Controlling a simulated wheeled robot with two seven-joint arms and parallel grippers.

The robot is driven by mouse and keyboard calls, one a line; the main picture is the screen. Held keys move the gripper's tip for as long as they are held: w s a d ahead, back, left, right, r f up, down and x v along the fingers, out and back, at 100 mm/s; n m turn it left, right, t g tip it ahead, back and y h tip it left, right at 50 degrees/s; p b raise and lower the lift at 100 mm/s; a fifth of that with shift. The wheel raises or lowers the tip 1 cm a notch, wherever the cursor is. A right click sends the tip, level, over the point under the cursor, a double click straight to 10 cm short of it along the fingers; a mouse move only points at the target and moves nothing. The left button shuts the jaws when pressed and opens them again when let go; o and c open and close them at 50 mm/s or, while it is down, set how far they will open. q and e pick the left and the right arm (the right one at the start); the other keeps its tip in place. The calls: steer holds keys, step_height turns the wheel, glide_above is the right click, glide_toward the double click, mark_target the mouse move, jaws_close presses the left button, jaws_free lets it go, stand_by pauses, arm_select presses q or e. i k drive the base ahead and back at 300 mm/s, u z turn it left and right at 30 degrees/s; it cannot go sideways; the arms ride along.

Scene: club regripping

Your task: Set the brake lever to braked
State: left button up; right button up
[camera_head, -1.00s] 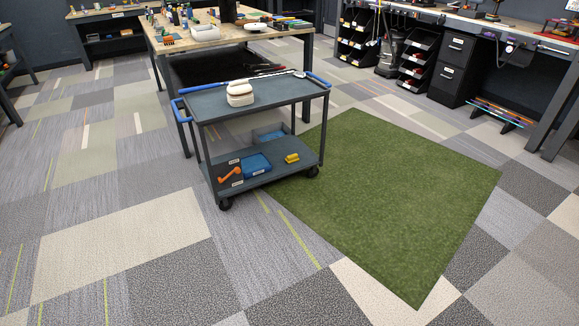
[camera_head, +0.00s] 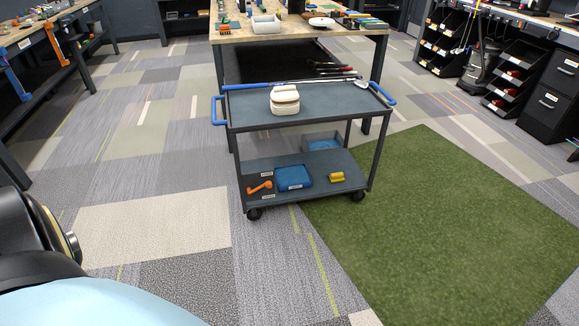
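A grey two-shelf cart (camera_head: 310,110) on casters stands in the middle of the view, with blue handles at both ends. An orange lever-like piece (camera_head: 260,187) shows at the left of its lower shelf, with a small label near it. It may be the brake lever, but I cannot tell its setting. A blue tray (camera_head: 293,178) and a yellow block (camera_head: 337,177) are beside it. A white case (camera_head: 285,100) and a club lie on the top shelf. Neither of my grippers shows. Part of my own body is at the lower left.
A workbench (camera_head: 300,33) with tools stands behind the cart. A green mat (camera_head: 460,220) lies to the right. Black bins (camera_head: 515,82) and a drawer cabinet (camera_head: 553,95) stand at the right. Another bench (camera_head: 40,37) is at the upper left. The carpet before the cart is clear.

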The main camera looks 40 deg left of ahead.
mark_target(269, 185)
steer(key=i, duration=2.35)
steer(key=u, duration=1.4)
